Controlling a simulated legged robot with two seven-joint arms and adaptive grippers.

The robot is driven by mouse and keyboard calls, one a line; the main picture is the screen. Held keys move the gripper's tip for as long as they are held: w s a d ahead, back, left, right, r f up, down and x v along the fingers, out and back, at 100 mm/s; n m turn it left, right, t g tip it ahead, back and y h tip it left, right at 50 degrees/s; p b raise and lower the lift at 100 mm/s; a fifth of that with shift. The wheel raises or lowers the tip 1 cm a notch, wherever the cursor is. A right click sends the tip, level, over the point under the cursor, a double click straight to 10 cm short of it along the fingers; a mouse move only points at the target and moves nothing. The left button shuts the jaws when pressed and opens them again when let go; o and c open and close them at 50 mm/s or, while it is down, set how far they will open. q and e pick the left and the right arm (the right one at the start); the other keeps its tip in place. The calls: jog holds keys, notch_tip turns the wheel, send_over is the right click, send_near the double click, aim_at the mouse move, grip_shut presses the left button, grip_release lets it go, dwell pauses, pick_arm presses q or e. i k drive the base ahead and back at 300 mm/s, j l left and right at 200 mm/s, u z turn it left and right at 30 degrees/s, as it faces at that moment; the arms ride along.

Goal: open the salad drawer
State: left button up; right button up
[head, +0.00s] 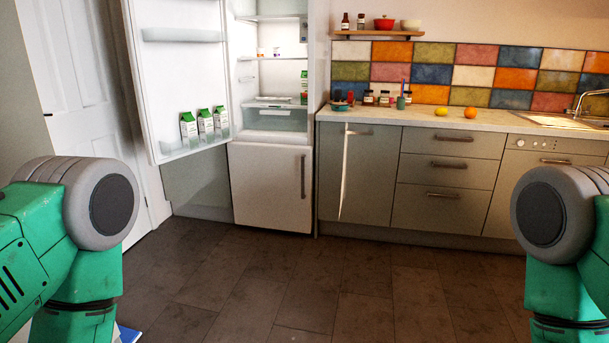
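The salad drawer (276,120) is a translucent bin at the bottom of the fridge's upper compartment. It appears shut, under a glass shelf (272,103). The fridge (233,60) stands across the room with its upper door (182,75) swung wide open to the left. The lower freezer door (268,186) is shut. Green arm parts of mine show at the left and right edges. Neither of my grippers is in view, and both arms are far from the fridge.
Several green-and-white cartons (205,125) stand in the fridge door's bottom rack. A cabinet door (344,172) right of the fridge stands ajar, edge-on to me. The counter (480,119) holds jars, a lemon (441,112) and an orange (470,113). The dark tiled floor (300,285) ahead is clear.

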aim_at(265, 112)
jog(key=i, duration=4.05)
